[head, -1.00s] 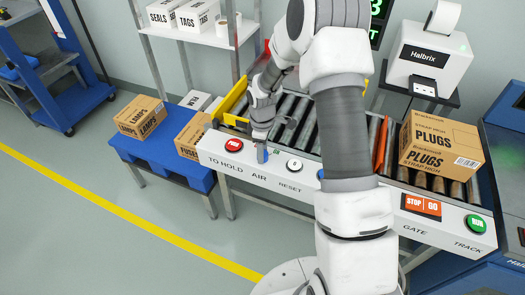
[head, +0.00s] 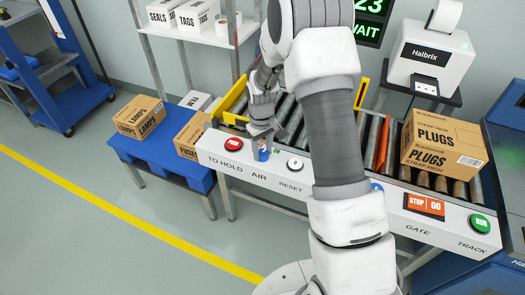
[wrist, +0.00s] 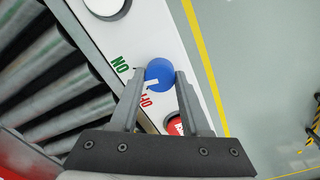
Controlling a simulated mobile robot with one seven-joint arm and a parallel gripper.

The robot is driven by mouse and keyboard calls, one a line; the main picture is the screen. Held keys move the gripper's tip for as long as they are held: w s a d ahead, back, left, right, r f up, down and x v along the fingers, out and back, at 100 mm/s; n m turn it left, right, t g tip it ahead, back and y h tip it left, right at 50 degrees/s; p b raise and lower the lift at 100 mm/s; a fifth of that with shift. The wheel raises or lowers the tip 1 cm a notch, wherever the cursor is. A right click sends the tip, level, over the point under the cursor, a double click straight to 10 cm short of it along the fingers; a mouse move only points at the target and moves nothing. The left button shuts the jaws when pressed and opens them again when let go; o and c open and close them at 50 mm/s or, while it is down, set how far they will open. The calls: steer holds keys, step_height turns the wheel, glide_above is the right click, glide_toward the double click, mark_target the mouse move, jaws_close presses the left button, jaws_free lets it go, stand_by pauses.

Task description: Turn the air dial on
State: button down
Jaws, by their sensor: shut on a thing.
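The air dial is a round blue knob (head: 262,155) on the white front panel, above the word AIR. In the wrist view the dial (wrist: 159,72) sits between the fingertips of my gripper (wrist: 161,75), which is shut on it. A white mark on the knob points toward the red OFF label (wrist: 146,99). The green ON label (wrist: 121,63) is farther up and left. In the head view my gripper (head: 261,142) reaches down to the dial from behind, and its fingertips are small there.
A red button (head: 232,143) is left of the dial and a white RESET button (head: 295,164) right of it. Rollers (head: 288,112) lie behind the panel. A PLUGS box (head: 440,141) stands at the right end. A screen (head: 370,20) reads WAIT.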

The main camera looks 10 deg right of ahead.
mark_target(261, 153)
steer(key=shift+m, duration=1.9)
steer(key=shift+c, duration=1.8)
jaws_free()
step_height(261, 153, up, 18)
steer(key=p, duration=0.2)
steer(key=shift+a+f, duration=0.2)
steer(key=shift+f, duration=0.05)
